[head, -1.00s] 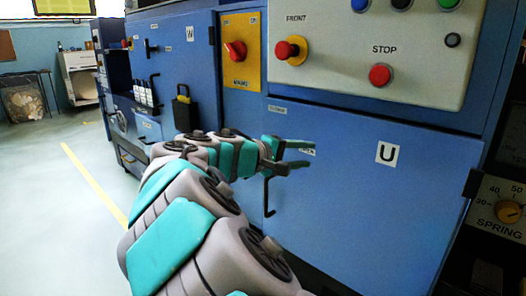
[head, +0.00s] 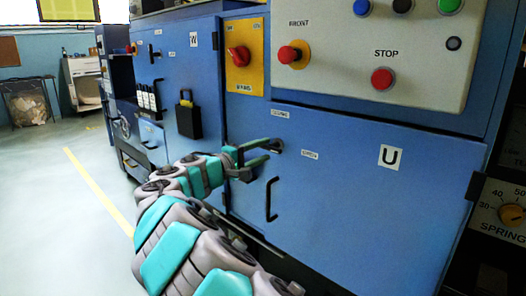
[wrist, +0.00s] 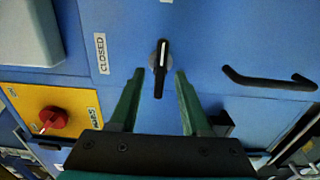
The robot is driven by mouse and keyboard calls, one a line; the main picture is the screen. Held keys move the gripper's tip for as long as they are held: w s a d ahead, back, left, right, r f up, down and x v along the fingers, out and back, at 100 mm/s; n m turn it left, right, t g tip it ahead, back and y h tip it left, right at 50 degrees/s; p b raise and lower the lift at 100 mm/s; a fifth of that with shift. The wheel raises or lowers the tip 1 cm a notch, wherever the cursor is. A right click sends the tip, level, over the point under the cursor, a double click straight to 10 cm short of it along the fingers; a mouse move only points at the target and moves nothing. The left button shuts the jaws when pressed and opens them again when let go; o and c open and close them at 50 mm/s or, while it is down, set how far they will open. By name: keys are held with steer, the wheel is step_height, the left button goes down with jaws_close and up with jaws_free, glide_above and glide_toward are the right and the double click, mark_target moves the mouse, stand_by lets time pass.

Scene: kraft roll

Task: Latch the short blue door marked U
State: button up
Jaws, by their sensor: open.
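The short blue door (head: 350,200) marked U fills the lower right in the head view and looks flush with the cabinet front. My gripper (wrist: 157,74) is open, with a green finger on either side of the knob. A gap shows on both sides. In the head view my gripper (head: 275,151) partly hides the knob.
The door's black bar handle (head: 271,199) is below my gripper; it also shows in the wrist view (wrist: 268,80). A panel with a red STOP button (head: 382,80) is above. A yellow plate with a red switch (head: 238,56) is up left. Open floor lies left.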

steer(key=shift+w+d, duration=0.25)
jaws_close()
stand_by(0.6)
